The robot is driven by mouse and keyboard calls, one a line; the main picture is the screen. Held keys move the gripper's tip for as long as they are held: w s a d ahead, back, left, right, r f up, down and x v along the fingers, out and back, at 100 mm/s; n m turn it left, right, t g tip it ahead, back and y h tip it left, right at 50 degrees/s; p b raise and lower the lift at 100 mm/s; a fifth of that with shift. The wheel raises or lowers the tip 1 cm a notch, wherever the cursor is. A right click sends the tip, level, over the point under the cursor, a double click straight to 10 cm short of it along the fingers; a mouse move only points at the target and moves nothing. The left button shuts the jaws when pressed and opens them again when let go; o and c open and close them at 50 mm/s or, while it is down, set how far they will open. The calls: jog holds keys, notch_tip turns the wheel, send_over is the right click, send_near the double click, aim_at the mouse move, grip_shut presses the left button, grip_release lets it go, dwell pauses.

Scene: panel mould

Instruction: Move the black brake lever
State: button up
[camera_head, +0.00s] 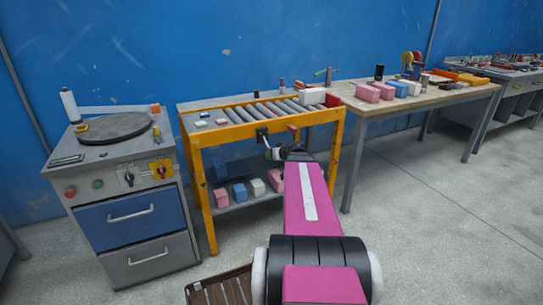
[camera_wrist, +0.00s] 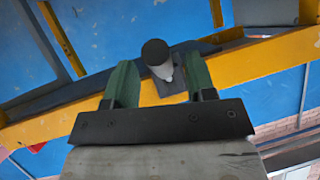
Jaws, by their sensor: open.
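The black brake lever (camera_wrist: 155,50) shows in the wrist view as a round black knob on a short grey shaft, with a dark plate behind it on the yellow beam. In the head view the black lever (camera_head: 262,135) is on the front yellow rail of the roller table. My gripper (camera_wrist: 160,72) is open, its two green fingers on either side of the lever. Gaps show beside the knob; whether a finger touches the shaft I cannot tell. In the head view my gripper (camera_head: 275,152) is just below and right of the lever, partly hidden by my arm.
The yellow-framed roller table (camera_head: 207,190) has blocks on its top and lower shelf. A grey cabinet (camera_head: 120,190) with a round turntable stands at left. A wooden bench (camera_head: 430,98) with pink and white blocks stands at right. A slatted brown crate (camera_head: 220,290) is on the floor.

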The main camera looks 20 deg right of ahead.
jog(key=v, duration=0.8)
dwell(0.4)
jog(key=s+a+f+g+h, duration=0.1)
jog(key=s+a+f+g, duration=0.2)
jog(key=a, duration=0.5)
jog(key=s+a+f+g+h, duration=0.1)
jog(key=s+a+f+g, duration=0.2)
jog(key=a+f+g, duration=0.2)
jog(key=s+a+f+g, duration=0.4)
jog(key=a+f, duration=0.5)
jog(key=a, duration=0.4)
jog(key=shift+h, duration=0.4)
